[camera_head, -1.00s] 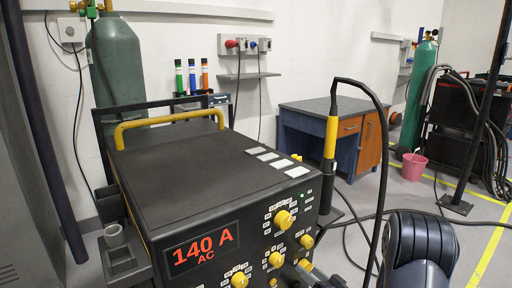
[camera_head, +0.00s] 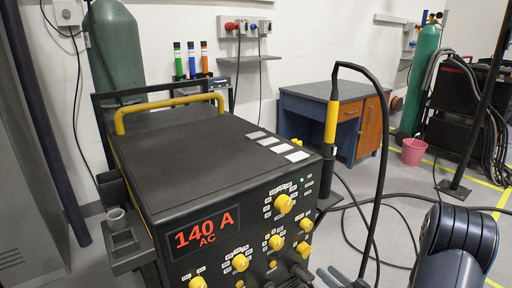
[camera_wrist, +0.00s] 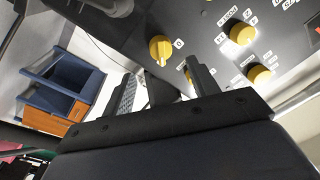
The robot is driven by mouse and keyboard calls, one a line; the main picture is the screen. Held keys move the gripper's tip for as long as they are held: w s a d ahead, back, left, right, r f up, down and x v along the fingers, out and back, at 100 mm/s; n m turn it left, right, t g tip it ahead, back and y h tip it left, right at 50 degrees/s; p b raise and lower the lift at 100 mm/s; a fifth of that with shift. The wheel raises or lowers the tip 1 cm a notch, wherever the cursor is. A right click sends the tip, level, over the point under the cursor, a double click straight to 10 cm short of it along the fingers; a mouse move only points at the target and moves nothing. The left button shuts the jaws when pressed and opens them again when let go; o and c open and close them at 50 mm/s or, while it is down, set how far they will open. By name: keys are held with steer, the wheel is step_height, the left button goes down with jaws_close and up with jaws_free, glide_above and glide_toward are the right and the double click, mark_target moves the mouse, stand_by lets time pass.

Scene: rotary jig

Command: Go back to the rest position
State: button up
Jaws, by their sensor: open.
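The black welding machine (camera_head: 190,160) shows a red 140 A AC display (camera_head: 207,231) and several yellow knobs on its front panel. In the wrist view, my gripper (camera_wrist: 163,82) is open, with its two dark fingers apart and nothing held between them. It points toward the front panel; one yellow knob (camera_wrist: 160,48) shows beyond the fingertips, and another is partly hidden by the right finger. In the head view, only part of my gripper (camera_head: 338,279) shows at the bottom edge, in front of the panel's lower right.
A torch with a yellow handle (camera_head: 331,121) stands at the machine's right corner, its black cable looping down close to my arm. A small grey holder (camera_head: 118,225) is at the machine's left side. A blue desk (camera_head: 300,105) and a pink bucket (camera_head: 413,152) stand behind on open floor.

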mark_target(308, 255)
steer(key=b+x, duration=0.1)
steer(key=x, duration=0.8)
steer(key=shift+s+d+f+n+b, duration=0.1)
steer(key=shift+n+b, duration=0.15)
steer(key=shift+n, duration=0.3)
steer(key=shift+s+d+f+n+b, duration=0.1)
steer(key=shift+n+b, duration=0.1)
steer(key=shift+n, duration=0.35)
steer(key=shift+s+d+r+n+g+b, duration=0.1)
steer(key=shift+s+d+n+g+b, duration=0.15)
steer(key=shift+n+b, duration=1.4)
steer(key=shift+s+d+r+n+g+b, duration=0.15)
steer(key=shift+d+n+g+b, duration=0.15)
steer(key=shift+n, duration=2.8)
steer(key=shift+s+d+r+n+g+b, duration=0.2)
steer(key=shift+n+b, duration=0.7)
steer(key=shift+n, duration=1.45)
steer(key=shift+f, duration=0.15)
